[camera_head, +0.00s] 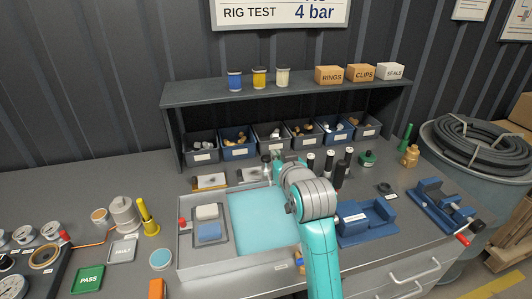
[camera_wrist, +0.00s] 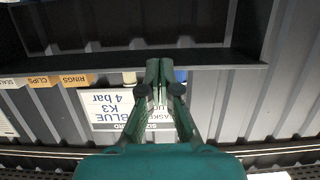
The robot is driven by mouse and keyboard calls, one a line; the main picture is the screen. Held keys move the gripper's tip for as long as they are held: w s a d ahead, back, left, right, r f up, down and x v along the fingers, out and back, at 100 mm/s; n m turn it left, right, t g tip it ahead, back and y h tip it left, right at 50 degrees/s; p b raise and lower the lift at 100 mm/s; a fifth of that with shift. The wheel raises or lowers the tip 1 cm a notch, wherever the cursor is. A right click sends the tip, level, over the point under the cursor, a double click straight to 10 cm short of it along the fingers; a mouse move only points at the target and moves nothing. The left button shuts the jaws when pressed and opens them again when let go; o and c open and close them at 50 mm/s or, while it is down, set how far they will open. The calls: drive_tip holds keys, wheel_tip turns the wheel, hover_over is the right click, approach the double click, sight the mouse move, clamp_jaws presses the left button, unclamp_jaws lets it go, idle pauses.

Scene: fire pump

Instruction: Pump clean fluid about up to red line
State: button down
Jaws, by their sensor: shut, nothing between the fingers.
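My gripper (camera_wrist: 160,70) is shut and empty in the wrist view, with its two fingertips together in front of the dark shelf and the wall sign. In the head view, my gripper is mostly hidden behind my own wrist, above the back of the bench. A grey metal can with a thin copper spout (camera_head: 123,214), which looks like a pump can, stands at the left of the bench, well apart from my gripper. I cannot make out a red line or a fluid level.
A shelf (camera_head: 290,88) at the back holds jars and small boxes, with several parts bins (camera_head: 238,146) below.

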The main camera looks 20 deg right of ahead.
hover_over(266, 163)
wheel_tip(266, 163, down, 2)
drive_tip(key=f, duration=0.1)
drive_tip(key=shift+s+d+f, duration=0.1)
drive_tip(key=shift+s+f, duration=0.05)
drive_tip(key=shift+f, duration=0.7)
drive_tip(key=shift+s+d+f, duration=0.1)
drive_tip(key=shift+s+f, duration=0.05)
drive_tip(key=shift+f, duration=0.7)
